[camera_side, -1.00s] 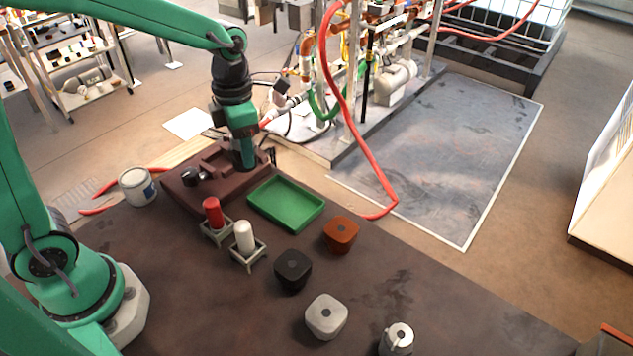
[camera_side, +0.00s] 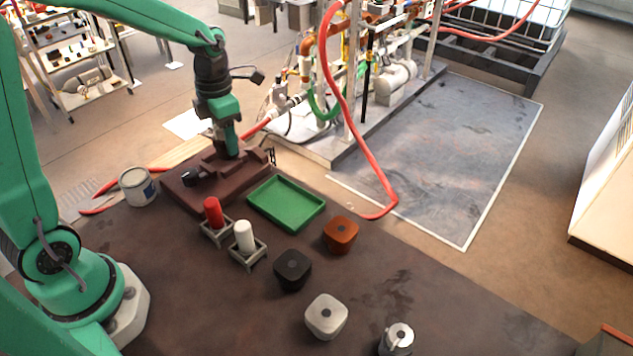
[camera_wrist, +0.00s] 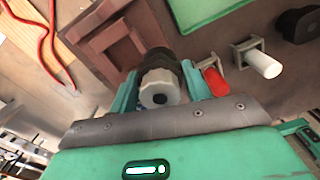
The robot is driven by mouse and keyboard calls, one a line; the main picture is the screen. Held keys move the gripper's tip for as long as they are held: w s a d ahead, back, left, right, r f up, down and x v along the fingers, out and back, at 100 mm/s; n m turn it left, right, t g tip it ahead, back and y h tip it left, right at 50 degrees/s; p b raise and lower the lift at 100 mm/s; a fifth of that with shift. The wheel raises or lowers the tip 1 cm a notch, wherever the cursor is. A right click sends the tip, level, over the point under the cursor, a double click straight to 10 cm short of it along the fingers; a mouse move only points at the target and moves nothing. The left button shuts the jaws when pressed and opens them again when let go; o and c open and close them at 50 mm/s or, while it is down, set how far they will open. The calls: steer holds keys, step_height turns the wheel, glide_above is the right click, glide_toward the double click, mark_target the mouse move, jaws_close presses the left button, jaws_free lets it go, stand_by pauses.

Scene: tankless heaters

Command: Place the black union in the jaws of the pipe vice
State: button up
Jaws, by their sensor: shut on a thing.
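My gripper (camera_side: 231,152) is over the brown pipe vice (camera_side: 215,182) in the side view. In the wrist view my gripper (camera_wrist: 160,80) is shut on the black union (camera_wrist: 159,58), which has a ribbed dark body and a pale faceted end with a dark hole. The vice also shows in the wrist view (camera_wrist: 103,62), beyond the union. In the side view my fingers hide the union. I cannot tell whether the union touches the vice jaws.
A green tray (camera_side: 287,203) lies right of the vice. Red (camera_side: 213,212) and white (camera_side: 244,236) cylinders stand in small holders in front. Black (camera_side: 293,269), orange (camera_side: 341,235) and white (camera_side: 326,316) blocks are farther right. A can (camera_side: 136,187) stands left.

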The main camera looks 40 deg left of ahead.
steer(key=a+f, duration=0.1)
steer(key=a, duration=0.1)
steer(key=w+a+f, duration=0.1)
steer(key=a, duration=0.1)
steer(key=a+f, duration=0.2)
steer(key=a, duration=0.1)
steer(key=shift+w+f, duration=0.1)
steer(key=shift+w, duration=0.3)
steer(key=shift+f, duration=2)
steer(key=shift+f, duration=0.1)
steer(key=o, duration=1.5)
steer(key=shift+c, duration=0.2)
step_height(320, 180, up, 12)
steer(key=shift+d, duration=0.1)
